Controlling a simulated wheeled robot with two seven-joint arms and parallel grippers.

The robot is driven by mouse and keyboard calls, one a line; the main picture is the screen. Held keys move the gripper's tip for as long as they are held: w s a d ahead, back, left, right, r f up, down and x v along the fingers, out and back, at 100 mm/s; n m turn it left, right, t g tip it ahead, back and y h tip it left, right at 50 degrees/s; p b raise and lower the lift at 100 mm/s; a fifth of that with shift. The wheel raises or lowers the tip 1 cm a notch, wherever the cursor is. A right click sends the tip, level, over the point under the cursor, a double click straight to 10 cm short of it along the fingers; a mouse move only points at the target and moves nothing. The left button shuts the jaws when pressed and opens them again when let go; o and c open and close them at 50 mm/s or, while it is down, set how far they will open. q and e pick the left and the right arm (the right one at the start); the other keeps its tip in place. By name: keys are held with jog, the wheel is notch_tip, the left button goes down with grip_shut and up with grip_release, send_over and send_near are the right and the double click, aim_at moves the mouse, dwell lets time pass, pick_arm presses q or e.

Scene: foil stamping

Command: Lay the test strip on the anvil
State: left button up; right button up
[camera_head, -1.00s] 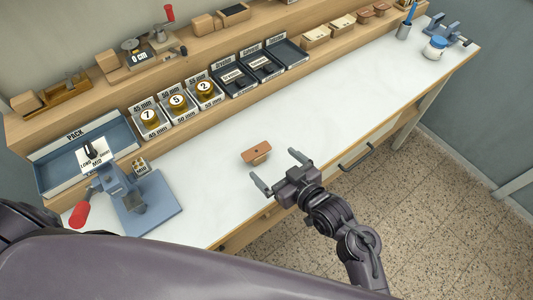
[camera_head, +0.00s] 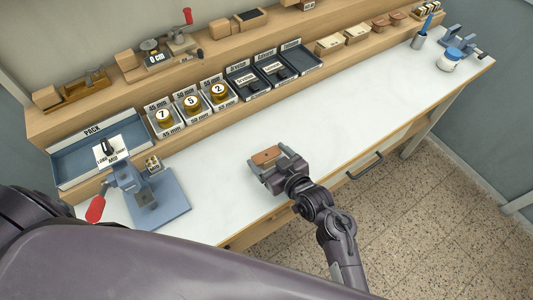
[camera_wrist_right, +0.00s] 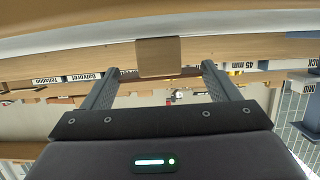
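A small brown piece (camera_head: 267,156), perhaps the test strip, is on the white worktop near its front edge. My right gripper (camera_head: 270,166) is at it, and its fingers are spread. In the right wrist view the brown piece (camera_wrist_right: 158,57) shows between the open fingers (camera_wrist_right: 160,68), with a gap on each side. A blue press (camera_head: 126,180) with a red-handled lever and a flat blue base (camera_head: 172,209) stands at the left. A small grey block on that base (camera_head: 146,197) may be the anvil. My left gripper is not in view.
Behind the press is a blue PACK tray (camera_head: 72,160). Labelled bins with numbered gold spools (camera_head: 191,103) and black trays (camera_head: 273,69) line the back. A white-and-blue jar (camera_head: 449,60) stands far right. The worktop (camera_head: 340,105) between is mostly clear.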

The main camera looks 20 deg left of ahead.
jog(key=c, duration=0.6)
